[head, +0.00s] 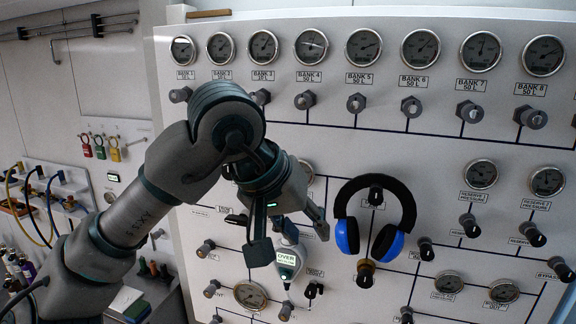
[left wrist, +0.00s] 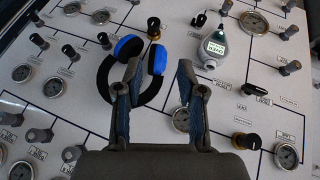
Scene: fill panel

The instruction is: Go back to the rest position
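My left gripper (head: 290,240) is in front of the gauge panel (head: 330,120), left of the middle of the head view. Its fingers are spread, with nothing held between them. In the left wrist view the open fingers (left wrist: 159,78) point at the panel, with headphones and a handheld meter beyond them. The arm comes in from the lower left and hides part of the panel's left side. My right gripper is not in view.
Black headphones (head: 403,200) with blue cups hang on the panel, right of the gripper. A grey handheld meter (head: 288,262) reading OVER is just behind the fingers. Knobs and gauges stick out all over. Coloured padlocks (head: 100,147) and hoses (head: 30,195) are at the left.

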